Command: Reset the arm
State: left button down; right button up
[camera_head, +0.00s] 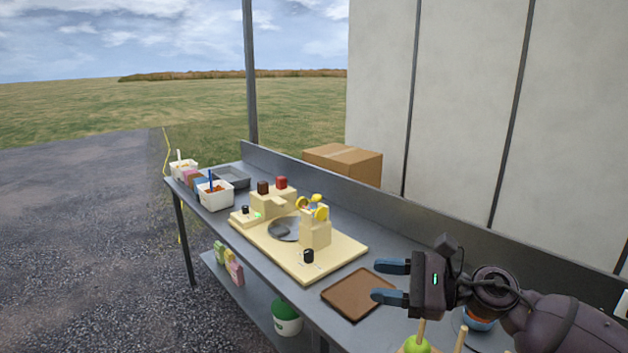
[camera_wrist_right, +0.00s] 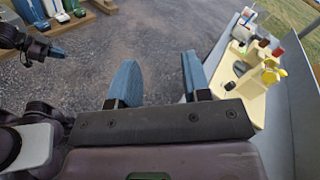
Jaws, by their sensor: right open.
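My right gripper (camera_head: 384,282) is open and empty, held above the metal table near the brown board. Its two blue fingers point left in the head view. In the right wrist view the right gripper (camera_wrist_right: 160,75) has its fingers apart, with only gravel between them. A dark arm end with a blue fingertip, which looks like my left gripper (camera_wrist_right: 56,51), shows at the upper left of the right wrist view. Its jaw opening cannot be made out. It is not in the head view.
The metal table (camera_head: 375,230) carries a cream machine (camera_head: 316,233) and a brown board (camera_head: 350,293). White tubs (camera_head: 214,198) stand at the far end. A green apple on a stick (camera_head: 416,345) is below my right wrist. A cardboard box (camera_head: 343,163) stands behind the table.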

jog(key=s+d+f+n+t+h, duration=0.3)
jog(key=d+f+n+t+h, duration=0.45)
jog(key=n, duration=0.85)
jog(key=s+d+f+n+t+h, duration=0.35)
jog(key=d+n+h, duration=0.25)
jog(key=n+h, duration=0.65)
jog(key=s+d+f+m+g+y, duration=0.1)
jog(key=s+f+m+g, duration=0.5)
jog(key=s, duration=0.5)
jog(key=s+d+f+m+g+y, duration=0.1)
jog(key=s+f+m+g, duration=0.55)
jog(key=s, duration=0.55)
pick_arm(q)
notch_tip(320, 180, down, 11)
jog(key=b, duration=1)
jog(key=shift+s+r+g, duration=0.2)
jog(key=shift+s+g, duration=0.15)
jog(key=shift+g, duration=0.05)
pick_arm(e)
jog(key=w+f+t, duration=0.3)
jog(key=f, duration=0.7)
jog(key=w+f+n+t+y, duration=0.1)
jog(key=w+f+t, duration=0.2)
jog(key=f, duration=0.8)
jog(key=shift+w+f+t, duration=0.2)
jog(key=shift+w+t, duration=0.1)
jog(key=shift+t, duration=0.45)
